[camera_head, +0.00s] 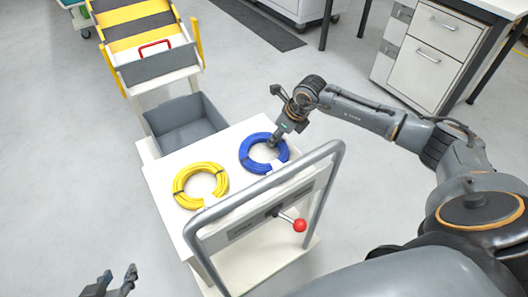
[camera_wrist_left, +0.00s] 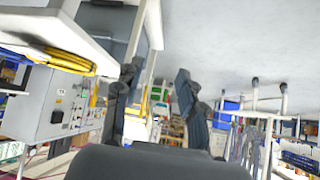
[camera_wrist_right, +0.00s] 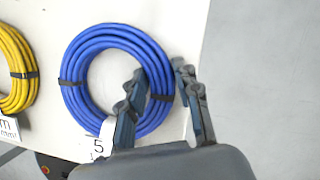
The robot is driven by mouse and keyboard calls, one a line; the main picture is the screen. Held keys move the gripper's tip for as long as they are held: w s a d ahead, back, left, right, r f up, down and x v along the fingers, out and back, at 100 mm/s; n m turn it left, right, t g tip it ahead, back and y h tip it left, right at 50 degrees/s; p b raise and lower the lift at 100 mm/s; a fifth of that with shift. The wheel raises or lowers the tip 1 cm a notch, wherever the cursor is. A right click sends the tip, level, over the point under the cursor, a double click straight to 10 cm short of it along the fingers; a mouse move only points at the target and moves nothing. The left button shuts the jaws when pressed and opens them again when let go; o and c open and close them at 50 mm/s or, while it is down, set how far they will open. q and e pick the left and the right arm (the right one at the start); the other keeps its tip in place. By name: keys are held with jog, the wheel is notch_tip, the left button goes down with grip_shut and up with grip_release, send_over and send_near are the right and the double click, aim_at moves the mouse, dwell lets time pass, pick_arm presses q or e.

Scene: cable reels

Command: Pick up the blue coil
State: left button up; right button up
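The blue coil (camera_head: 246,154) lies flat on the white cart top (camera_head: 163,190), right of the yellow coil (camera_head: 182,182). In the right wrist view the blue coil (camera_wrist_right: 110,37) has black ties and a white tag marked 5. My right gripper (camera_head: 274,141) is over the coil's far right side. In its wrist view the right gripper (camera_wrist_right: 160,72) is open, with its fingers on either side of the coil's right rim; whether it touches is unclear. My left gripper (camera_head: 118,279) is open and empty, low at the left, away from the coils; its spread fingers (camera_wrist_left: 155,78) show in the left wrist view.
The cart has a grey push handle (camera_head: 329,150) and a red knob (camera_head: 300,225) at the near side. Drawer cabinets (camera_head: 428,55) are at the back right. Open floor surrounds the cart.

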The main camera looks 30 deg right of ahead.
grip_shut()
jog(key=shift+r, duration=0.1)
jog(key=shift+w+r, duration=0.1)
jog(key=shift+r, duration=0.2)
notch_tip(320, 180, up, 8)
jog(key=shift+r+p, duration=0.1)
jog(key=shift+p, duration=0.95)
pick_arm(q)
jog(key=s+a+f+g, duration=0.1)
jog(key=s+g, duration=0.1)
jog(key=s, duration=0.3)
jog(key=s+a+f+g+y, duration=0.1)
jog(key=s+a+f+g, duration=0.1)
jog(key=s+g, duration=0.1)
jog(key=shift+s+f, duration=0.3)
jog(key=shift+s, duration=0.6)
pick_arm(e)
jog(key=shift+r, duration=0.55)
